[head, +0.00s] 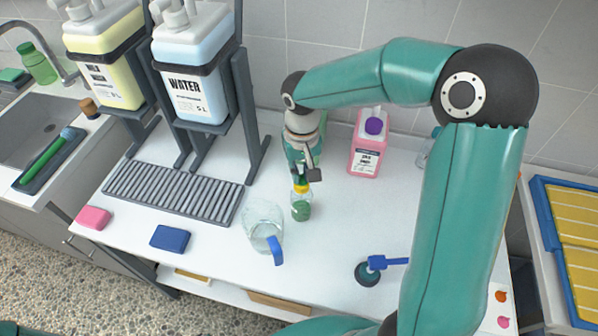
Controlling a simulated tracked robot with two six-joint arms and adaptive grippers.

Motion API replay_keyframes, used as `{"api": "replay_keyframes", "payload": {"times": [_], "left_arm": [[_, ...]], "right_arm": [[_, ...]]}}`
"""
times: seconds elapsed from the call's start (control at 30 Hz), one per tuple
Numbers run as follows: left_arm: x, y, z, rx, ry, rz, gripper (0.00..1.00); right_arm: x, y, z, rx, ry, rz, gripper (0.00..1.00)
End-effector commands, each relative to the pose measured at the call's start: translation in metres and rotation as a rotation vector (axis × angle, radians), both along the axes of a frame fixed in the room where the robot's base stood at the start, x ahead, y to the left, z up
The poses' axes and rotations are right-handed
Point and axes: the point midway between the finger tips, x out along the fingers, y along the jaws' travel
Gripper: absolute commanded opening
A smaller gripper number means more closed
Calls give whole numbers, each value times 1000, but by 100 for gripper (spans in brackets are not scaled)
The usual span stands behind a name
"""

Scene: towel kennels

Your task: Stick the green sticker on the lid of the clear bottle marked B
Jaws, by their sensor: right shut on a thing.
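My right gripper (307,172) is shut at the yellow top of a small greenish bottle (301,208), beside the clear jug. The bottle is upright; I cannot tell whether it touches the counter. The fingers partly hide its top. A clear bottle (424,154) at the back is mostly hidden behind my right arm. No letter B is readable on either bottle. Orange (501,296) and pink (503,322) round stickers lie at the right front edge. I cannot make out a green sticker. My left gripper is not in view.
A clear jug (262,224) with a blue handle stands left of the small bottle. A pink bottle (366,150) with a purple cap stands behind. A dark round item (367,273) with a blue handle lies in front. Blue (170,238) and pink (93,217) sponges lie left.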

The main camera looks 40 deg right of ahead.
Motion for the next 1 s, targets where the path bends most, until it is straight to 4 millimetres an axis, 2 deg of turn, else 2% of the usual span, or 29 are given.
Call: {"api": "replay_keyframes", "payload": {"times": [0.87,0.9,1.0], "left_arm": [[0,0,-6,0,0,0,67],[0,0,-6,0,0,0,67],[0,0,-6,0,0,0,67]], "right_arm": [[0,1,-7,0,1,2,5],[0,1,-7,0,1,2,19],[0,1,-7,0,1,2,36]]}}
